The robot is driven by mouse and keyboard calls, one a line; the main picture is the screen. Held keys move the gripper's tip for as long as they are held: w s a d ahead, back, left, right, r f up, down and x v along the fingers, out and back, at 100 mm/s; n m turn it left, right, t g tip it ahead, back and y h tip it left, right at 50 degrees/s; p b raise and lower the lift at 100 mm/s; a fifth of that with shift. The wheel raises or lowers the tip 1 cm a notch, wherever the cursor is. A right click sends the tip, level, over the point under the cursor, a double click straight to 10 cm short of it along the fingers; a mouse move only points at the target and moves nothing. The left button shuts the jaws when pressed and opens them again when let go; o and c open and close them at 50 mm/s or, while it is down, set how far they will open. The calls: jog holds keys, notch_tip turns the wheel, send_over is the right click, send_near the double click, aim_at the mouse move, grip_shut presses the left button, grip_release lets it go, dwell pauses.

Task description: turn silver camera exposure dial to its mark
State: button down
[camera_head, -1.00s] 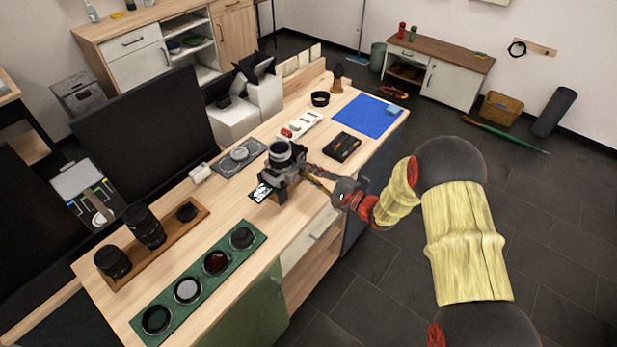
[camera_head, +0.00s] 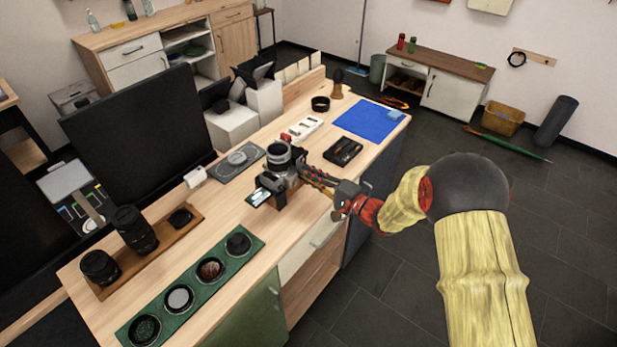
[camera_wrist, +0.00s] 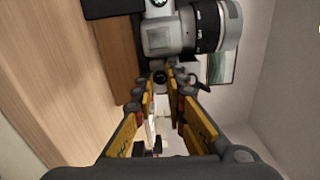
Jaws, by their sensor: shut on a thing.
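The silver camera (camera_head: 277,177) sits on a small wooden block on the workbench (camera_head: 224,219), its lens (camera_head: 280,154) facing the far side. My gripper (camera_head: 303,172) reaches in from the right, with its fingers at the camera's near right side. In the wrist view the silver body (camera_wrist: 163,32) and black lens (camera_wrist: 212,25) show at the top. My gripper (camera_wrist: 160,75) has its fingertips closed in around a small dark round part, the exposure dial (camera_wrist: 160,77), just below the body. The dial's mark cannot be made out.
A grey plate with a round disc (camera_head: 240,158) lies behind the camera. A black case (camera_head: 343,151) and blue mat (camera_head: 366,118) lie to the right. A green tray of filters (camera_head: 197,283) and a wooden lens rack (camera_head: 186,224) stand to the left.

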jog(key=c, duration=2.1)
grip_release()
jog(key=shift+o, duration=0.2)
jog(key=shift+s+d, duration=0.1)
jog(key=v, duration=1.1)
jog(key=shift+s+d, duration=0.25)
jog(key=shift+s, duration=0.05)
